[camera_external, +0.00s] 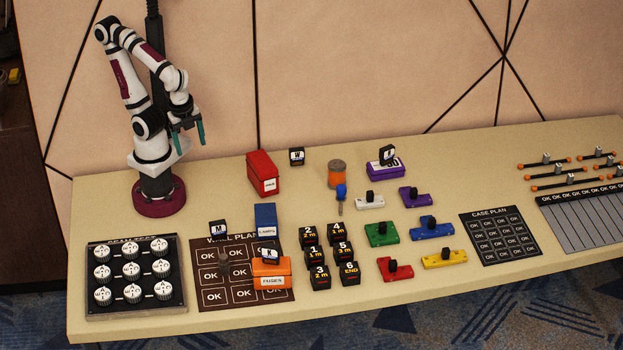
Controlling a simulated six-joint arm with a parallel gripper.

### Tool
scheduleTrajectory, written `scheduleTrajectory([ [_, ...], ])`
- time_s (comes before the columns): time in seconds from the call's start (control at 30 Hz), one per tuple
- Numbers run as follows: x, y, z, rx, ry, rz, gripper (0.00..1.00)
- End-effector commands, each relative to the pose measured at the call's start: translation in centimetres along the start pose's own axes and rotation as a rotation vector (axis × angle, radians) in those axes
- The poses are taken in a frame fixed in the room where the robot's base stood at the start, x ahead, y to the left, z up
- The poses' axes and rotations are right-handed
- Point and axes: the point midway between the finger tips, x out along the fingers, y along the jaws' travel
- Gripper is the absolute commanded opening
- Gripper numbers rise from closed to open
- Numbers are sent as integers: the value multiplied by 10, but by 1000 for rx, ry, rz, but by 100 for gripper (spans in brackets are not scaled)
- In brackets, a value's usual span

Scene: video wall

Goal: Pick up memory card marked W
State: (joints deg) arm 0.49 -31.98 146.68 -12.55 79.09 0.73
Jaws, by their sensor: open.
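A small black memory card with a white label (297,156) stands on the table near the back edge, right of the red box; its letter is small but looks like W. Similar black cards are a card that looks marked M (218,228) by the wall plan mat, one on the orange fuses box (269,254), and one on the purple box (388,154). My gripper (187,138) has teal fingers, is open and empty, and hangs above the table at the back left, well left of the W card.
A red box (263,174) stands between my gripper and the W card. A knob panel (134,277), blue box (265,218) and numbered black blocks (313,255) are nearer the front.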

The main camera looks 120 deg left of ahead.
Motion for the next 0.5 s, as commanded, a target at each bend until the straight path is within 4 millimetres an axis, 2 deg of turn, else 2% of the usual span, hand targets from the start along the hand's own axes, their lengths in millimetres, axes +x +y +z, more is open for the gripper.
scheduleTrajectory([
  [0.03, 0, 0, 0, 0, 0, 0, 89],
  [0.07, 0, 0, 0, 0, 0, 0, 94],
  [0.37, -2, -4, -3, 2, -1, 4, 95],
  [0.43, -10, -26, -18, 18, -7, 24, 95],
  [0.47, -14, -43, -27, 32, -8, 38, 95],
  [0.5, -16, -74, -38, 55, -5, 60, 95],
])
